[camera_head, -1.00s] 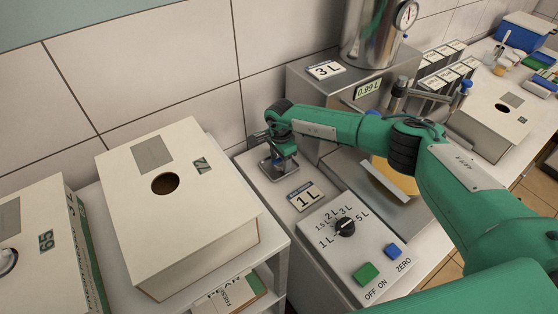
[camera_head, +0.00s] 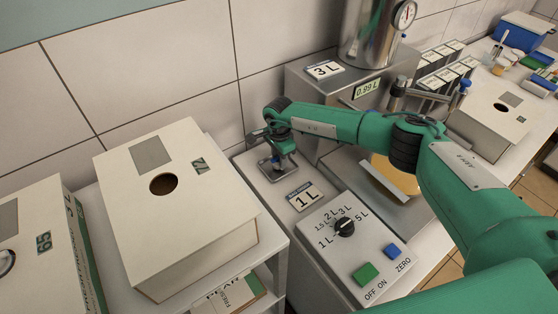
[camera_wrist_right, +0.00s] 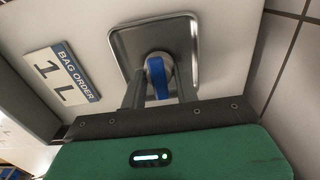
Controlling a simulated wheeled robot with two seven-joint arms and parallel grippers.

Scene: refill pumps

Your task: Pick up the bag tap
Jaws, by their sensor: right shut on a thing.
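The bag tap (camera_wrist_right: 156,72), with a blue part and a pale rounded end, shows between the fingers of my right gripper in the right wrist view. My right gripper (camera_wrist_right: 160,88) is shut on it, over a small grey metal tray (camera_wrist_right: 184,28). Whether the tap touches the tray cannot be told. In the head view my right gripper (camera_head: 279,160) points down at the same tray (camera_head: 265,168), and the tap is hidden there. My left gripper is out of view.
A "BAG ORDER 1 L" sign (camera_head: 305,197) stands close to the tray, beside a control panel (camera_head: 335,262) with a dial and buttons. A white box with a round hole (camera_head: 205,225) is at the left. A metal tank (camera_head: 365,40) stands behind my arm.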

